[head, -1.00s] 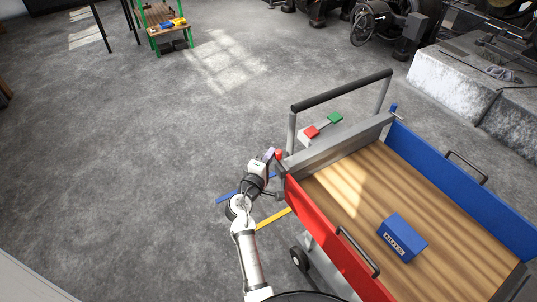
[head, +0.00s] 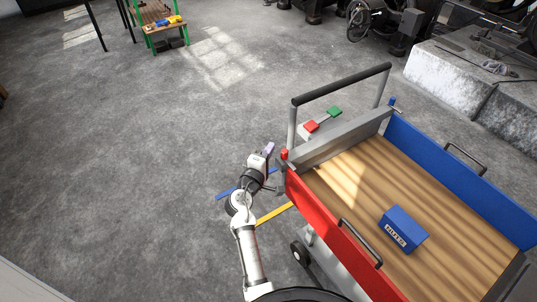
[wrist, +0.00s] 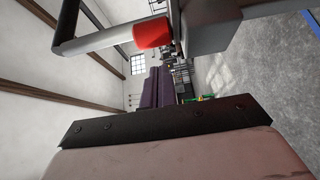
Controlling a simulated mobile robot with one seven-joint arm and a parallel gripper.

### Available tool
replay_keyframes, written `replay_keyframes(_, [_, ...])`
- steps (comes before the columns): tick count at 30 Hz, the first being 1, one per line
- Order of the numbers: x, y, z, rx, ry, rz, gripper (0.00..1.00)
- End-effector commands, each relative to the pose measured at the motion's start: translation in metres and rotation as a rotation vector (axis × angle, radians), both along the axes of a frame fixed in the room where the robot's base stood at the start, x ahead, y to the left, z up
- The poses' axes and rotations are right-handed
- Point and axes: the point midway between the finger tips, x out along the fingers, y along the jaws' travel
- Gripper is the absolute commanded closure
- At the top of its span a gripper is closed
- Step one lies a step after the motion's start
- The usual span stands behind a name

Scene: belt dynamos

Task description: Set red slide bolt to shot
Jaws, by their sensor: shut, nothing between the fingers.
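The red slide bolt's knob (head: 284,154) stands at the near-left corner of the cart, by the end of the red side panel (head: 330,232). My gripper (head: 269,148) is just left of the knob with a small gap between them. Its purple fingers are shut and empty. In the wrist view the red knob (wrist: 153,33) shows at the top, beside a grey metal part, and the closed fingers (wrist: 158,88) lie below it, apart from it. How far the bolt runs into its keeper is too small to tell.
The cart has a wooden bed, a black push handle (head: 340,83), a blue side panel (head: 460,175) and a blue bolt knob (head: 392,101). A blue NUTS box (head: 404,229) lies on the bed. Red and green pads (head: 322,119) sit behind the end panel.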

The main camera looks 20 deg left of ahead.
Motion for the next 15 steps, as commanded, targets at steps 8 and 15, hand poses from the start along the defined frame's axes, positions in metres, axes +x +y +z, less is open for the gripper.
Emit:
replay_keyframes(8, [-0.041,0.004,-0.005,0.0,0.001,0.002,1.0])
replay_keyframes(15, [-0.082,0.007,-0.003,-0.001,0.001,0.001,1.0])
